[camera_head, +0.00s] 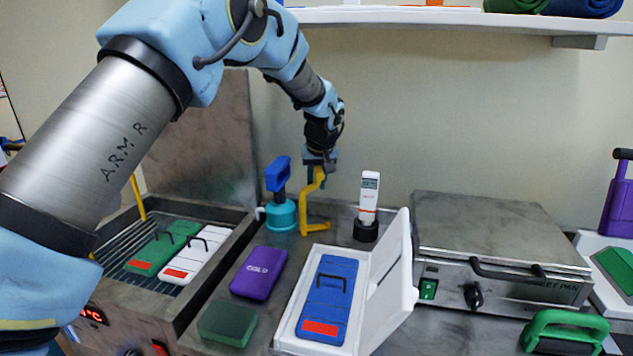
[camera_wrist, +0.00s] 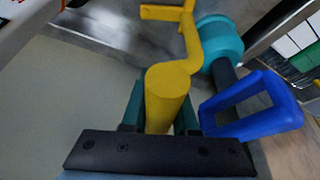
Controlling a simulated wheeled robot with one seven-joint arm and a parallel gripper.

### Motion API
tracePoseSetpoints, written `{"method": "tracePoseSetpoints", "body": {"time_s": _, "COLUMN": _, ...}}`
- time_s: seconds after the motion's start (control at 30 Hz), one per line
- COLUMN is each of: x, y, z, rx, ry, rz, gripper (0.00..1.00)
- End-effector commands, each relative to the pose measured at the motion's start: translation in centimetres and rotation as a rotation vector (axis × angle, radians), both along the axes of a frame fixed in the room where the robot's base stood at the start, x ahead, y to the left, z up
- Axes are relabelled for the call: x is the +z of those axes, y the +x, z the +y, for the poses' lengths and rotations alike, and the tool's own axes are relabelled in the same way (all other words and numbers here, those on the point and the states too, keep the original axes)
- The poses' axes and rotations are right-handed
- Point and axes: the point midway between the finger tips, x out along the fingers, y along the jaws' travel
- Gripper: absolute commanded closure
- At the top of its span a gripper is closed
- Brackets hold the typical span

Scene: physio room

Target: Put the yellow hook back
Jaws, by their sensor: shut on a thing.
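The yellow hook (camera_head: 310,205) is a bent bar standing upright, with its lower end at the bench top beside a teal stand. My gripper (camera_head: 319,165) is shut on its upper end. In the wrist view the hook (camera_wrist: 170,85) runs away from between the jaws of my gripper (camera_wrist: 158,115), and its bent far end reaches toward the bench. Whether that end touches the bench or hangs just above it I cannot tell.
The teal stand (camera_head: 281,215) with a blue handle (camera_head: 277,174) is close left of the hook. A white thermometer in a black holder (camera_head: 366,230) stands to the right. A purple pack (camera_head: 259,272) and an open white box (camera_head: 290,342) lie in front. A shelf (camera_head: 400,16) hangs above.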

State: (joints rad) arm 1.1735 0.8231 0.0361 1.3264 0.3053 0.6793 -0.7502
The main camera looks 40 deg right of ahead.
Motion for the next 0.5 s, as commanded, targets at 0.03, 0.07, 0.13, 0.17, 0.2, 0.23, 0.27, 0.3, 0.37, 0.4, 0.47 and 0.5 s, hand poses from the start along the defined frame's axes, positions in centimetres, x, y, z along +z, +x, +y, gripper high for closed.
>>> {"method": "tracePoseSetpoints", "body": {"time_s": 0.03, "x": -0.23, "y": -0.01, "z": 0.0, "rx": 0.0, "ry": 0.0, "rz": 0.0, "gripper": 0.71}}
{"method": "tracePoseSetpoints", "body": {"time_s": 0.07, "x": -0.13, "y": -0.01, "z": 0.01, "rx": 0.0, "ry": 0.0, "rz": 0.0, "gripper": 0.68}}
{"method": "tracePoseSetpoints", "body": {"time_s": 0.13, "x": -0.12, "y": -0.01, "z": 0.01, "rx": 0.0, "ry": 0.0, "rz": 0.0, "gripper": 0.6}}
{"method": "tracePoseSetpoints", "body": {"time_s": 0.17, "x": -0.12, "y": -0.01, "z": 0.01, "rx": 0.0, "ry": 0.001, "rz": 0.001, "gripper": 0.57}}
{"method": "tracePoseSetpoints", "body": {"time_s": 0.2, "x": -0.12, "y": -0.01, "z": 0.01, "rx": 0.0, "ry": 0.001, "rz": 0.001, "gripper": 0.52}}
{"method": "tracePoseSetpoints", "body": {"time_s": 0.23, "x": -0.12, "y": -0.01, "z": 0.01, "rx": 0.0, "ry": 0.001, "rz": 0.001, "gripper": 0.49}}
{"method": "tracePoseSetpoints", "body": {"time_s": 0.27, "x": -0.12, "y": -0.01, "z": 0.01, "rx": 0.0, "ry": 0.0, "rz": 0.0, "gripper": 0.45}}
{"method": "tracePoseSetpoints", "body": {"time_s": 0.3, "x": -0.12, "y": -0.01, "z": 0.01, "rx": 0.0, "ry": 0.001, "rz": 0.001, "gripper": 0.43}}
{"method": "tracePoseSetpoints", "body": {"time_s": 0.37, "x": -0.12, "y": -0.01, "z": 0.01, "rx": 0.0, "ry": 0.001, "rz": 0.001, "gripper": 0.43}}
{"method": "tracePoseSetpoints", "body": {"time_s": 0.4, "x": -0.12, "y": -0.01, "z": 0.01, "rx": 0.0, "ry": 0.001, "rz": 0.001, "gripper": 0.43}}
{"method": "tracePoseSetpoints", "body": {"time_s": 0.47, "x": -0.1, "y": -0.01, "z": 0.01, "rx": 0.0, "ry": 0.0, "rz": 0.0, "gripper": 0.43}}
{"method": "tracePoseSetpoints", "body": {"time_s": 0.5, "x": -0.09, "y": -0.01, "z": 0.01, "rx": 0.0, "ry": 0.0, "rz": 0.0, "gripper": 0.43}}
